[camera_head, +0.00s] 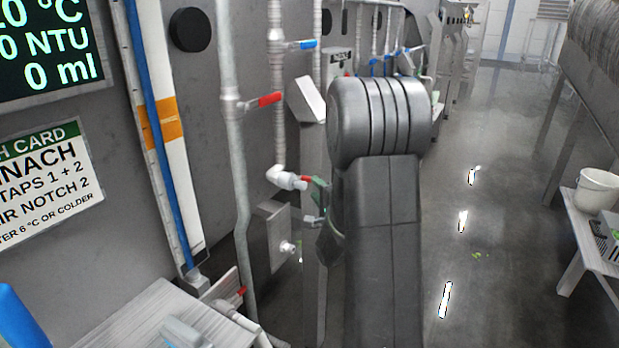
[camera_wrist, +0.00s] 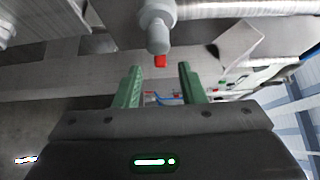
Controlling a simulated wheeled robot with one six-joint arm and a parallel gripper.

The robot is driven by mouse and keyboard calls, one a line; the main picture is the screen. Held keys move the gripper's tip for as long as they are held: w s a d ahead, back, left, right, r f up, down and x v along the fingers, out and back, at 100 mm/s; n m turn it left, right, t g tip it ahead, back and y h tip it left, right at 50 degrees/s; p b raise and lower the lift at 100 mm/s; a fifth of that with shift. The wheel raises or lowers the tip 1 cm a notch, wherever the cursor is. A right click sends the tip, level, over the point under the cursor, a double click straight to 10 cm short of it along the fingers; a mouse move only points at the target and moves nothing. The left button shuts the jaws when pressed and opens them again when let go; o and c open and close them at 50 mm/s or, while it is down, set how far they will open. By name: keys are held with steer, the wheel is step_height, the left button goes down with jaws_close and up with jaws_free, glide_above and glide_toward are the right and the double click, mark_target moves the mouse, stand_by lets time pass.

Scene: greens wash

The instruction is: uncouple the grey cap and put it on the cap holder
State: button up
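A light grey fitting (camera_head: 287,180) with a red tip sits on the end of a pipe elbow on the wall, left of my arm. I cannot tell for certain whether it is the grey cap. It also shows in the wrist view (camera_wrist: 157,36), its red tip (camera_wrist: 160,62) between my fingertips in the picture. My gripper (camera_wrist: 160,68) has two green fingers, spread apart with nothing visibly held between them. In the head view my arm hides most of the gripper. A wall plate with a short light peg (camera_head: 288,247) is below the fitting; it may be the cap holder.
Vertical pipes with a red lever (camera_head: 264,101) and a blue lever (camera_head: 303,44) run up the wall close to my arm. A metal ledge (camera_head: 150,318) is at the lower left. A bench with a white bucket (camera_head: 597,190) stands at right; the floor between is open.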

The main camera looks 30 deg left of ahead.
mark_target(308, 181)
steer(key=shift+p+x, duration=0.6)
steer(key=shift+x, duration=2.1)
jaws_close()
